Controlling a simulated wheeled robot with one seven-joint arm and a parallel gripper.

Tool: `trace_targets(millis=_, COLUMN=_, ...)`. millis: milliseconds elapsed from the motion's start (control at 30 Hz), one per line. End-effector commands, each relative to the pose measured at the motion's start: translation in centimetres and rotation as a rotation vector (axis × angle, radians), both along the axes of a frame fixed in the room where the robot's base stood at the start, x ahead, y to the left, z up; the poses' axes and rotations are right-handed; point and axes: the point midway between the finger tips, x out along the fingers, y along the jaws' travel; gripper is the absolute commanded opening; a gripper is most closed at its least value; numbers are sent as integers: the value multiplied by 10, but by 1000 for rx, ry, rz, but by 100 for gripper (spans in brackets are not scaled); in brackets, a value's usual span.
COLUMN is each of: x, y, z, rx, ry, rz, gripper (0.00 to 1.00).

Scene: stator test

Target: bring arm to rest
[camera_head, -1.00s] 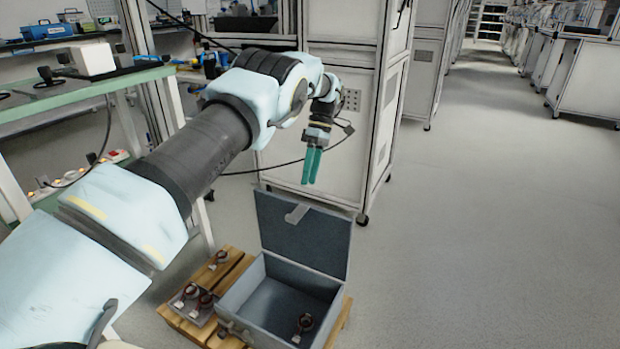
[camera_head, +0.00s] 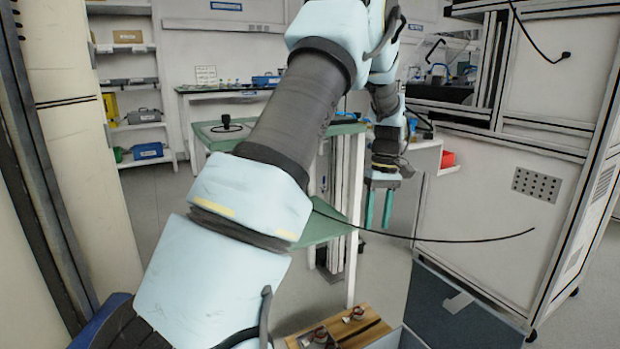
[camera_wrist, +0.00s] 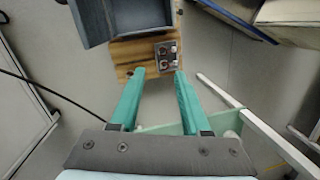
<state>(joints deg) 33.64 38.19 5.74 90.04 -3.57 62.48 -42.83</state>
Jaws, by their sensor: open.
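My gripper (camera_head: 378,208) hangs from my arm with its two green fingers pointing down, apart and with nothing between them. It also shows in the wrist view (camera_wrist: 160,82), where the fingers are spread in the air above the floor and a wooden pallet (camera_wrist: 125,52). My arm stretches across the middle of the head view, from the lower left to the upper right.
A green-topped table (camera_head: 222,130) stands behind my arm. A white cabinet (camera_head: 500,220) with a black cable stands right.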

Motion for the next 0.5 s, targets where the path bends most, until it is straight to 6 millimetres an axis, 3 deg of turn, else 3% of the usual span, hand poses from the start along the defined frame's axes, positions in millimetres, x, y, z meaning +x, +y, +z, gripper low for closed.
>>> trace_targets(millis=33, x=-6, y=30, z=8, rx=-26, ry=-16, rz=-16, gripper=47)
trace_targets(millis=200, x=-42, y=114, z=20, rx=-95, ry=-95, rz=-124, gripper=47)
trace_targets(millis=300, x=-69, y=152, z=23, rx=-116, ry=-141, rz=-186, gripper=47)
trace_targets(millis=500, x=-118, y=200, z=22, rx=-126, ry=-212, rz=-286, gripper=47)
